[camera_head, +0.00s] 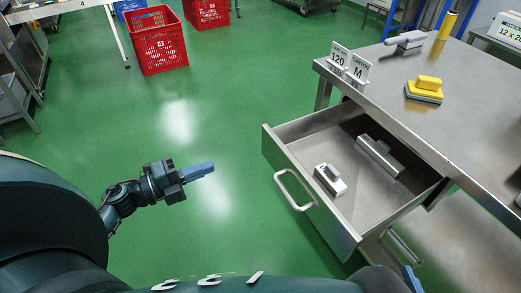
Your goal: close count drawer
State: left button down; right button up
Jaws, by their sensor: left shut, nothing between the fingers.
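The drawer (345,228) under the steel table is pulled out, with its front panel and pale bar handle (295,190) facing left. It holds a small white-and-dark device (330,181) and a grey metal device (380,156). My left gripper (205,169) is shut and empty, its blue fingers over the green floor left of the drawer front, with a clear gap to the handle. A blue fingertip of my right gripper (412,280) shows at the bottom edge, below and right of the drawer; most of it is hidden, so its opening cannot be told.
The steel table (450,115) carries signs (346,62), a yellow-handled block (424,90), a grey tool (405,41) and a yellow cylinder (446,26). Red crates (158,42) stand far back. Floor left of the drawer is clear.

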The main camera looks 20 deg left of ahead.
aim_at(265, 146)
pick_arm(q)
jog(key=x, duration=1.3)
jog(key=shift+w+d+b, duration=0.2)
jog(key=shift+b, duration=0.1)
pick_arm(e)
jog(key=shift+a+f, duration=0.1)
jog(key=shift+f, duration=0.25)
pick_arm(q)
jog(key=shift+d, duration=0.1)
